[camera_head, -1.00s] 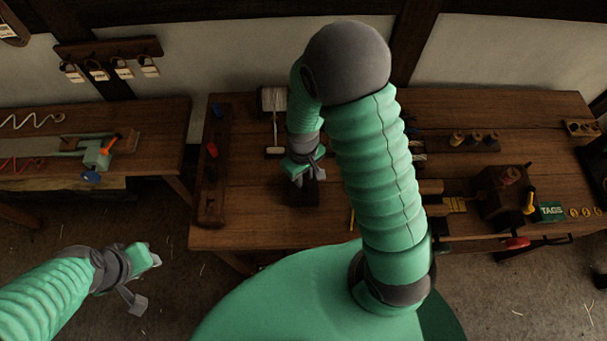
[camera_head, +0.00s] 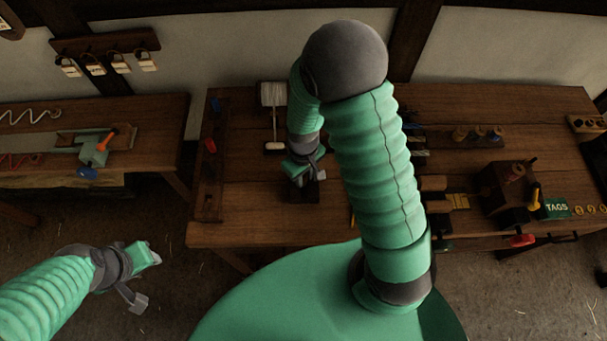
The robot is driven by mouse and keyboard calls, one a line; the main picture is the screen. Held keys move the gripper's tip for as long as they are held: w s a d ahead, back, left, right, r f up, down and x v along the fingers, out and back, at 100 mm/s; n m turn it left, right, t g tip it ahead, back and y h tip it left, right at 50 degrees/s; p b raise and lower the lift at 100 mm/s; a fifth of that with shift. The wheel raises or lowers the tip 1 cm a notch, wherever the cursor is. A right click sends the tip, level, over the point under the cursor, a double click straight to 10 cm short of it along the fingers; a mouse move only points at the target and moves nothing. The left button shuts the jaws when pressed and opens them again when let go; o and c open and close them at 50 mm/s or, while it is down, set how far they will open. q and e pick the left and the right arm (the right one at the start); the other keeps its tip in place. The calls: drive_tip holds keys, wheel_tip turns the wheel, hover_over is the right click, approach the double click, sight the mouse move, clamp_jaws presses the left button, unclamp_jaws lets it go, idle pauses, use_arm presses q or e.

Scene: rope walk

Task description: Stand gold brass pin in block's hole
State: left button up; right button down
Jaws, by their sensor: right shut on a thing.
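A dark block (camera_head: 304,194) stands on the wooden workbench (camera_head: 258,222) near its front left part. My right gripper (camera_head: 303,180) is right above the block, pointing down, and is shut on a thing. That thing is hidden by the fingers and too small to make out; I cannot see the gold brass pin or the block's hole. My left gripper (camera_head: 146,280) is open and empty, low over the floor at the left, away from the bench.
A long dark rack (camera_head: 211,170) with a red and a blue item lies on the bench's left. A white-headed tool (camera_head: 274,95) lies behind the block. Spools (camera_head: 477,134), a dark box (camera_head: 503,188) and a green TAGS box (camera_head: 556,208) are at the right. My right arm covers the middle.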

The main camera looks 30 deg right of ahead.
drive_tip(key=shift+f, duration=0.45)
drive_tip(key=c, duration=1.1)
unclamp_jaws()
drive_tip(key=shift+c, duration=0.2)
drive_tip(key=shift+r, duration=0.1)
wheel_tip(320, 180, up, 17)
drive_tip(key=shift+a+b, duration=0.15)
drive_tip(key=shift+b, duration=0.2)
drive_tip(key=shift+f, duration=0.25)
